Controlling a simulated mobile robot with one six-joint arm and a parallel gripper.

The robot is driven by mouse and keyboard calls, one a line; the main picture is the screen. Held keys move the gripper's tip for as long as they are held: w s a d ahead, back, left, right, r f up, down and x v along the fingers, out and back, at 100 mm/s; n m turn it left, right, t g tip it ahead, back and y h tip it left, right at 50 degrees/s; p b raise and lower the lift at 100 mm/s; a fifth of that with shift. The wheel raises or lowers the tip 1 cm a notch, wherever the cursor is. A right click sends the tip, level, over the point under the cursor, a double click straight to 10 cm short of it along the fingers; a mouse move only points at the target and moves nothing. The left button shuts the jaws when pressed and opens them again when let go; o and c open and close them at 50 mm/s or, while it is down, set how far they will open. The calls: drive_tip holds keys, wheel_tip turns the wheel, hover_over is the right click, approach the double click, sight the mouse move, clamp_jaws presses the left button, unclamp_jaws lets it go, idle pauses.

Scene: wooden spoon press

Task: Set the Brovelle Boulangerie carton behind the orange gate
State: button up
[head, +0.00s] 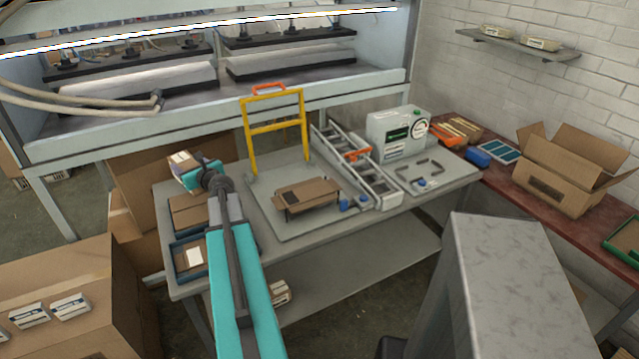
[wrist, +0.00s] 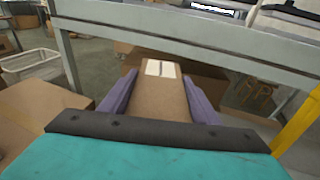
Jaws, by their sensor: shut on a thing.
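My gripper (wrist: 160,105) is shut on a brown carton (wrist: 159,90) with a white label at its far end; the print is too small to read. In the head view, this carton (head: 181,161) is held above the left end of the grey table, partly hidden by my gripper (head: 193,171). The yellow-orange gate (head: 276,128), with an orange handle on top, stands upright on a grey base plate to the right of my gripper. The gate also shows at the right edge of the wrist view (wrist: 302,121). The carton is apart from the gate.
A low brown platform (head: 309,191) stands in front of the gate. Another brown carton (head: 188,212) and a blue tray (head: 176,246) are at the table's left. The press frame (head: 205,125) runs behind.

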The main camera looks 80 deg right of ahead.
drive_tip(key=s+d+m+g+h+b, duration=0.1)
drive_tip(key=s+d+m+g+h, duration=0.2)
drive_tip(key=s+d, duration=0.7)
drive_tip(key=shift+s+d+r, duration=0.15)
drive_tip(key=shift+d, duration=0.05)
wheel_tip(320, 180, down, 6)
drive_tip(key=b, duration=0.2)
drive_tip(key=shift+h+b, duration=0.3)
drive_tip(key=shift+b, duration=0.1)
drive_tip(key=shift+f+b, duration=0.8)
drive_tip(key=shift+f, duration=1.2)
drive_tip(key=shift+f, duration=0.1)
drive_tip(key=o, duration=1.3)
